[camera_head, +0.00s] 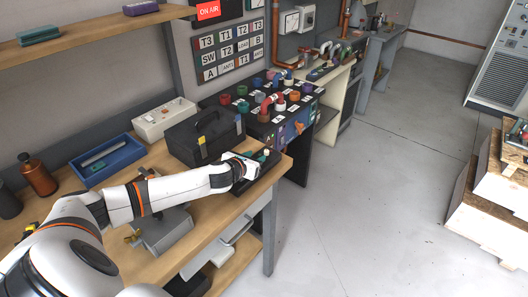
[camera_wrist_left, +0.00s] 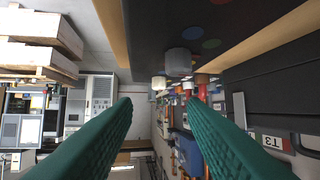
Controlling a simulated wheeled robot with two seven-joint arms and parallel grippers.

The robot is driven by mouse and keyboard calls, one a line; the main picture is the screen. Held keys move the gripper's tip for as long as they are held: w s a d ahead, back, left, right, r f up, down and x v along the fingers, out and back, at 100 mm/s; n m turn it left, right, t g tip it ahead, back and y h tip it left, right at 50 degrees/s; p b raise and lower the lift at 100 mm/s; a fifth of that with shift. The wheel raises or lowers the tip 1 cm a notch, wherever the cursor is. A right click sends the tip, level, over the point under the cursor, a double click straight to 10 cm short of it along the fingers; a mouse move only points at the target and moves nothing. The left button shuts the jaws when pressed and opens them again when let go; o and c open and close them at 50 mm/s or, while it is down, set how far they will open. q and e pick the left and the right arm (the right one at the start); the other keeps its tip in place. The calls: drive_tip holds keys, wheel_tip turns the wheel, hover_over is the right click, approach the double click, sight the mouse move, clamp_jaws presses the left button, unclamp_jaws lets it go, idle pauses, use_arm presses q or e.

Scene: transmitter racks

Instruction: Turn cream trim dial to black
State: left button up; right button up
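A black panel (camera_head: 262,180) lies at the right end of the wooden bench, and my left gripper (camera_head: 262,158) is over it, hiding much of it. In the left wrist view the panel (camera_wrist_left: 165,25) fills the top and carries coloured dots. A grey knob (camera_wrist_left: 180,62) and a cream knob (camera_wrist_left: 158,82) stick out from it, with the cream one ahead of the fingertips. My left gripper (camera_wrist_left: 160,103) has its two green fingers well apart with nothing between them. The fingers look clear of both knobs. Which dot the cream dial points at cannot be told. My right gripper is out of view.
A black case (camera_head: 205,138) stands on the bench just behind the panel. A blue tray (camera_head: 108,160) and a grey box (camera_head: 163,230) lie along my left arm. A rack with coloured connectors (camera_head: 270,100) stands beyond the bench.

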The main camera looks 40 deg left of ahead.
sight(266, 152)
use_arm(q)
drive_tip(key=x, duration=0.7)
drive_tip(key=shift+w+f, duration=0.1)
drive_tip(key=shift+w, duration=0.1)
drive_tip(key=shift+c, duration=0.5)
drive_tip(key=shift+d, duration=0.1)
clamp_jaws()
